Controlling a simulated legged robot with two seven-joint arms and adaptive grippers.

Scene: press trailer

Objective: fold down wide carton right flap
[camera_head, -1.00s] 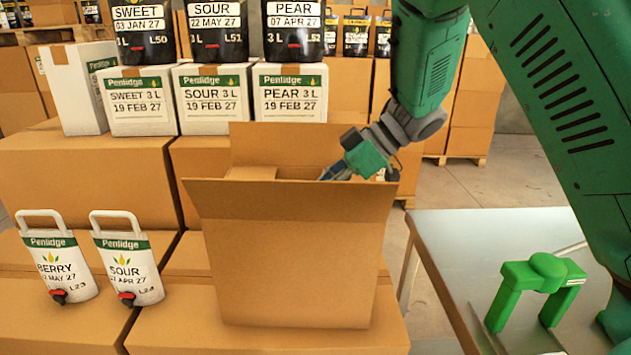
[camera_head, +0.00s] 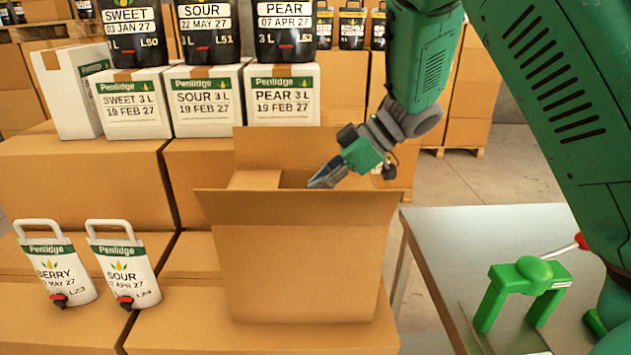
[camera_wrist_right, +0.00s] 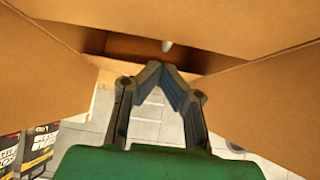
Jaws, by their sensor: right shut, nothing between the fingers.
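The wide carton (camera_head: 295,265) stands upright on a brown box, its top partly open. Its near flap (camera_head: 290,207) leans outward toward me and its far flap (camera_head: 280,147) stands up. A left flap (camera_head: 253,180) is tilted inward. The right flap is not clear in the head view, where my gripper covers that side. My right gripper (camera_head: 322,180) is shut and empty at the carton's opening, coming in from the right. In the right wrist view its fingertips (camera_wrist_right: 167,68) meet below a dark gap between cardboard panels (camera_wrist_right: 60,65). My left gripper is not in view.
Two pouches (camera_head: 55,270) (camera_head: 125,270) stand left of the carton. White Penlidge boxes (camera_head: 205,100) with black pouches on top stand behind. A metal table (camera_head: 480,245) with a green tool (camera_head: 525,280) is at the right.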

